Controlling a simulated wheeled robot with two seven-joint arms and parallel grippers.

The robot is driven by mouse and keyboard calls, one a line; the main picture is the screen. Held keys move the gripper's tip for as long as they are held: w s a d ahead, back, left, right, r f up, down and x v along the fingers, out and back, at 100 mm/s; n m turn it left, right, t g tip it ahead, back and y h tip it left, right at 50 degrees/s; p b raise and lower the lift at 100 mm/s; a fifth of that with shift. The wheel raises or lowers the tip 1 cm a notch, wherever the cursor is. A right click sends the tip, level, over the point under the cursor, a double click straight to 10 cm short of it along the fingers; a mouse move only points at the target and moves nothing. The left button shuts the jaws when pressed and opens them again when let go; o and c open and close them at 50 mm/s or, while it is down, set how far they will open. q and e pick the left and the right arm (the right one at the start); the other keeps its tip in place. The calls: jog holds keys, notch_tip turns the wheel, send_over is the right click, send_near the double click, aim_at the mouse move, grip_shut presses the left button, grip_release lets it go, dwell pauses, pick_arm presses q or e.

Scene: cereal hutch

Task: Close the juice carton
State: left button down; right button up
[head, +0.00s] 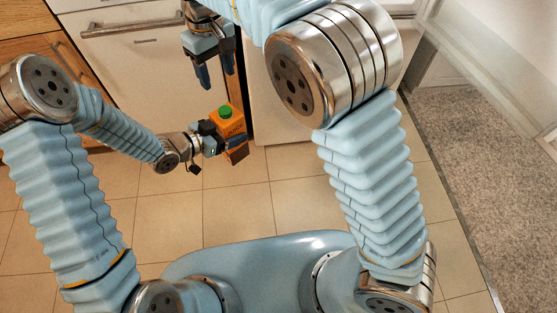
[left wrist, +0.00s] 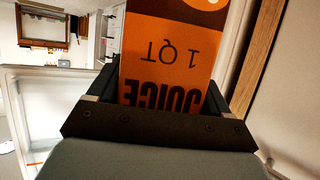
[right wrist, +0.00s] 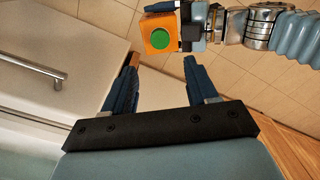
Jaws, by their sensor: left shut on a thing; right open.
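The orange juice carton (head: 230,121) is upright in front of the cabinets in the head view, with a green cap (head: 225,112) on its top. My left gripper (head: 236,143) is shut on the carton from the left side. The left wrist view shows the printed carton (left wrist: 165,55) between its fingers. My right gripper (head: 214,75) is open and empty, above and behind the carton, with its fingers pointing down. The right wrist view shows the green cap (right wrist: 160,39) beyond the open fingertips, apart from them. Whether the cap is fully seated cannot be told.
A white drawer front with a metal handle (head: 133,27) stands behind my left arm. A white panel (head: 283,112) stands right of the carton. The tiled floor (head: 240,205) below is clear, and a grey rug (head: 440,150) lies at the right.

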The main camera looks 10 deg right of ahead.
jog(key=s+d+f+m+g+y, duration=0.1)
jog(key=s+d+f+m, duration=0.2)
jog(key=f, duration=0.7)
jog(key=s+d+f+m+g, duration=0.1)
jog(key=s+d+f, duration=0.3)
jog(key=f, duration=0.5)
jog(key=s+d+f+m+y, duration=0.1)
jog(key=s+d+f+m, duration=0.1)
jog(key=d+f, duration=0.6)
jog(key=s+f+m+t+y, duration=0.2)
jog(key=s+f, duration=0.9)
jog(key=shift+s+f+m+t, duration=0.2)
jog(key=shift+s+m+t, duration=0.1)
jog(key=shift+s+t, duration=0.1)
jog(key=shift+w+a, duration=0.1)
